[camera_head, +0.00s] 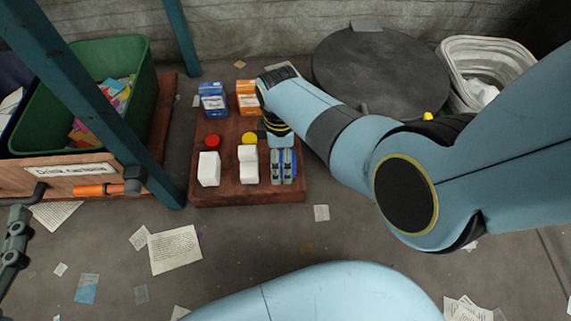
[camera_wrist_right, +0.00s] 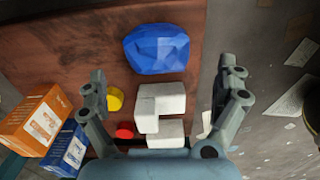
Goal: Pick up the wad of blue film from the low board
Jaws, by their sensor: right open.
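The wad of blue film (camera_wrist_right: 157,48) is a crumpled, faceted blue lump on the brown low board (camera_wrist_right: 80,25) in the right wrist view, close to the board's edge. In the head view, my right gripper (camera_head: 283,168) is over the right part of the low board (camera_head: 225,197), with some blue showing between its grey fingers. In the right wrist view, the right gripper (camera_wrist_right: 164,84) is open and empty, its fingers wide apart, with the wad beyond them. A grey part of my left gripper (camera_head: 16,240) shows at the left edge; its opening is unclear.
White blocks (camera_head: 208,168), a red cap (camera_head: 212,142), a yellow cap (camera_head: 250,137), a blue box (camera_head: 212,103) and an orange box (camera_head: 246,102) share the board. A green bin (camera_head: 140,100) stands left, a white basket (camera_head: 460,65) at back right. Paper scraps litter the floor.

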